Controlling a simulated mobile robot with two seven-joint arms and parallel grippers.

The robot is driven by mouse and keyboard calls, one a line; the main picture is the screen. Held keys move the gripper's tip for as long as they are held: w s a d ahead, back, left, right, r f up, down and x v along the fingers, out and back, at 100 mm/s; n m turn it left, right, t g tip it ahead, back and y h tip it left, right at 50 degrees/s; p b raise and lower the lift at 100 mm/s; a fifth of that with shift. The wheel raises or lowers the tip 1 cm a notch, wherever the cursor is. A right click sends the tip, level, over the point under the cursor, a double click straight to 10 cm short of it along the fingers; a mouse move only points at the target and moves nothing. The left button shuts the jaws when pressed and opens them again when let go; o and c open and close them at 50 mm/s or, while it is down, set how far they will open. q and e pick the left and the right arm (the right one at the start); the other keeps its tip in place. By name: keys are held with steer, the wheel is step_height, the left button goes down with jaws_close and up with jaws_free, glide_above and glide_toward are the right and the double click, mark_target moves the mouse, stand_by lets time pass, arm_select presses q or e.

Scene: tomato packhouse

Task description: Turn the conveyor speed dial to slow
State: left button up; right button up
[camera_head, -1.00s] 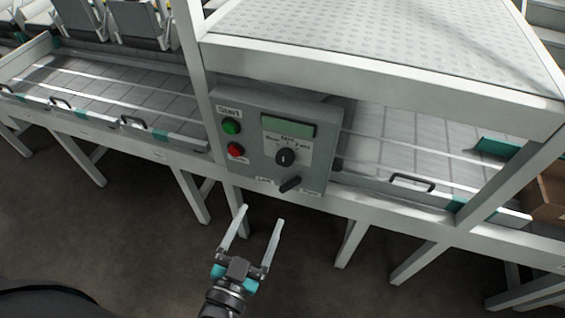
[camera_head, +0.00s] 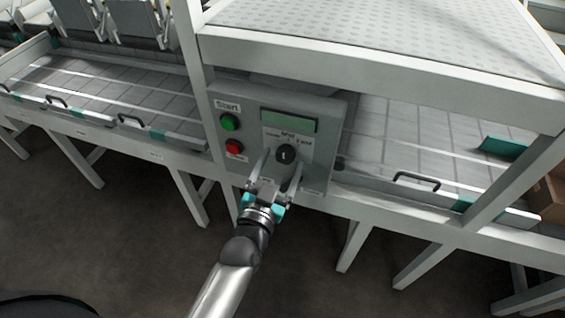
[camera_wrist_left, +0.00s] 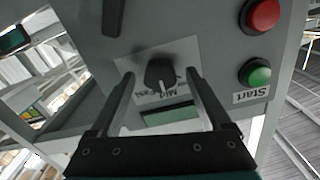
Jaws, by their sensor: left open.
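The speed dial (camera_head: 286,154) is a round black knob with a pale pointer line, on a white label of a grey control box (camera_head: 326,120). Its pointer stands about upright, toward the "Mid" mark. My left gripper (camera_head: 281,158) is open in front of the box, its fingers on either side of the dial. In the left wrist view the dial (camera_wrist_left: 160,73) lies between the two fingertips, with a gap on each side. I cannot tell whether either finger touches it. The lower black lever switch is hidden behind the gripper in the head view. My right gripper is not in view.
A green Start button (camera_head: 230,122) and a red button (camera_head: 235,146) sit left of the dial. A display (camera_head: 289,121) is above it. The conveyor (camera_head: 115,93) runs behind the box, and a white frame post (camera_head: 197,95) stands at its left.

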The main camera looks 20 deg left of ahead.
arm_select(q)
steer(key=shift+w, duration=0.5)
steer(key=shift+c, duration=0.3)
jaws_close()
